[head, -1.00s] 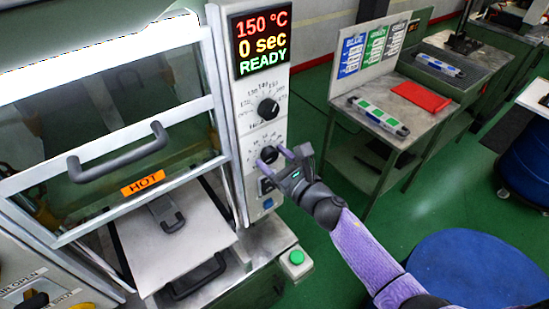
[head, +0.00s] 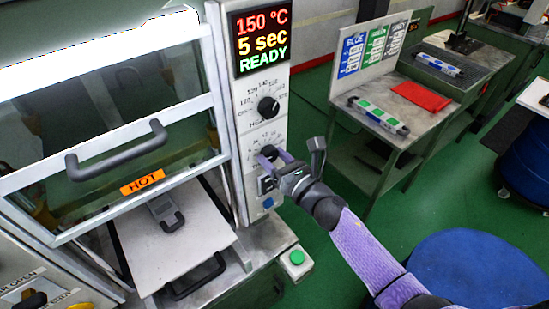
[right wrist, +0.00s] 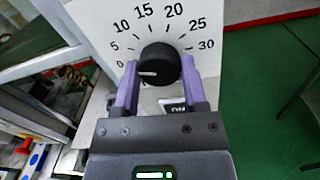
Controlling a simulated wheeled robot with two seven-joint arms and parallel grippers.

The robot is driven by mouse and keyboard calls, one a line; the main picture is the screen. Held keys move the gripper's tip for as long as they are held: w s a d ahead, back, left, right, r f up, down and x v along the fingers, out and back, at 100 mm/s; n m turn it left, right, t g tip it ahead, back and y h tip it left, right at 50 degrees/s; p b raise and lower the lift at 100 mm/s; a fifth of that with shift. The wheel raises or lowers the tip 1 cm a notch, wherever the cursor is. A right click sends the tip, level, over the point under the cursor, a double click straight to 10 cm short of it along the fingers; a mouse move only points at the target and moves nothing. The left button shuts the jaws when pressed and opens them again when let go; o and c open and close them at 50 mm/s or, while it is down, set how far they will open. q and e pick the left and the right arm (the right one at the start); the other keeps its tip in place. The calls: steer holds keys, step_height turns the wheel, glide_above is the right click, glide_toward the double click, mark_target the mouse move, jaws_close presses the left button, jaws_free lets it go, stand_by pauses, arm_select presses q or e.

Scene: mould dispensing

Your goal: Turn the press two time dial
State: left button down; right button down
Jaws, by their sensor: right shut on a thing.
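The press two time dial is a round black knob (right wrist: 158,64) on a white panel with a printed scale from 0 to 30. Its white mark points left, near the low end of the scale. In the head view the dial (head: 267,153) sits below the heat dial (head: 268,107). My right gripper (right wrist: 160,78) is shut on the time dial, one purple finger on each side. In the head view the right gripper (head: 279,156) partly covers the dial. The display (head: 262,41) reads 150 °C, 5 sec, READY. My left gripper is not in view.
The press door with a dark handle (head: 116,152) and an orange HOT label (head: 142,182) is left of the panel. A green button (head: 296,257) is below right. A side table (head: 375,133) stands to the right, with green floor between.

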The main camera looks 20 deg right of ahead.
steer(key=m, duration=0.4)
steer(key=shift+m, duration=0.3)
steer(key=m, duration=0.5)
steer(key=shift+a+m, duration=0.1)
steer(key=shift+m, duration=0.2)
steer(key=m+p, duration=0.1)
steer(key=m, duration=0.4)
steer(key=shift+r+m+h, duration=0.1)
steer(key=shift+m+h, duration=0.2)
steer(key=shift+m+t+p, duration=0.3)
steer(key=shift+m+p, duration=0.3)
steer(key=shift+m, duration=1.7)
steer(key=shift+c, duration=0.7)
jaws_free()
steer(key=shift+s, duration=0.15)
